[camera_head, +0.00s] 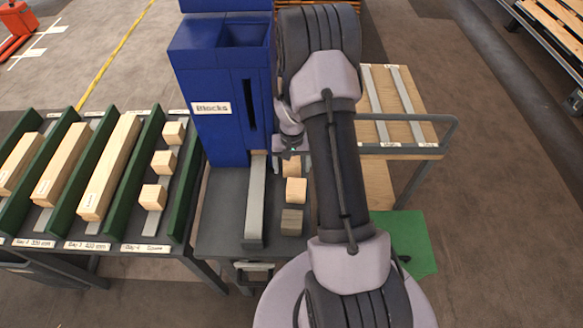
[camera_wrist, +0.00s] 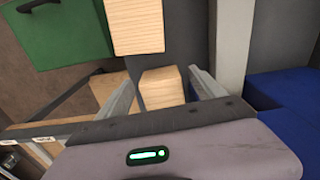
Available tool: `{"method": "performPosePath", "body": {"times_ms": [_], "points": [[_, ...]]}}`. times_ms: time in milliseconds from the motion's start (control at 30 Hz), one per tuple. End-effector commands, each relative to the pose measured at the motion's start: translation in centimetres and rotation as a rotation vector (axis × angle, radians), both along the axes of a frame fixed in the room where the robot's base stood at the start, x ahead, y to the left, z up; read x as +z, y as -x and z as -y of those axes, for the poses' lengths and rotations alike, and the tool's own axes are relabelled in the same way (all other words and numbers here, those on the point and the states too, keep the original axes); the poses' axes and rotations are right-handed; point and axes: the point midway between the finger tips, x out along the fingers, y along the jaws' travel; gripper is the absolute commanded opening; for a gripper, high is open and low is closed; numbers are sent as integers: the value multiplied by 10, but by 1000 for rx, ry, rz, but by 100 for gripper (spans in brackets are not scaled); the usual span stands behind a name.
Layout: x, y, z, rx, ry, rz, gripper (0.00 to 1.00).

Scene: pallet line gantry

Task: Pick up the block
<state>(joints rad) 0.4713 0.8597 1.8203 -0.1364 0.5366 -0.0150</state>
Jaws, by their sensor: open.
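Three blocks stand in a line on the dark table beside the blue dispenser. In the head view these are a far pale wooden block (camera_head: 291,168), a middle pale block (camera_head: 296,190) and a near grey-brown block (camera_head: 292,223). My gripper (camera_head: 288,151) is at the far block, partly hidden by my arm. In the wrist view, my open gripper (camera_wrist: 162,80) has its two fingers on either side of a pale block (camera_wrist: 161,89), with gaps visible. Another pale block (camera_wrist: 136,25) lies beyond it at the top of that view.
A grey rail (camera_head: 255,205) runs left of the blocks. The blue dispenser (camera_head: 208,130), labelled Blocks, stands behind them. Green-divided bays (camera_head: 148,150) hold timber at left. A wooden-topped cart (camera_head: 390,95) stands at right. A green mat (camera_head: 410,240) lies on the floor.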

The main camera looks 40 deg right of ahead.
Motion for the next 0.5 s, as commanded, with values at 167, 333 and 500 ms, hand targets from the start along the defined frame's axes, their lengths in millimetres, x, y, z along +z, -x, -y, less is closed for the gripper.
{"method": "performPosePath", "body": {"times_ms": [167, 333, 500], "points": [[1, -1, 0, 0, 1, 2, 78], [1, -1, 0, 0, 1, 2, 45], [1, -1, 0, 0, 1, 2, 11]]}}
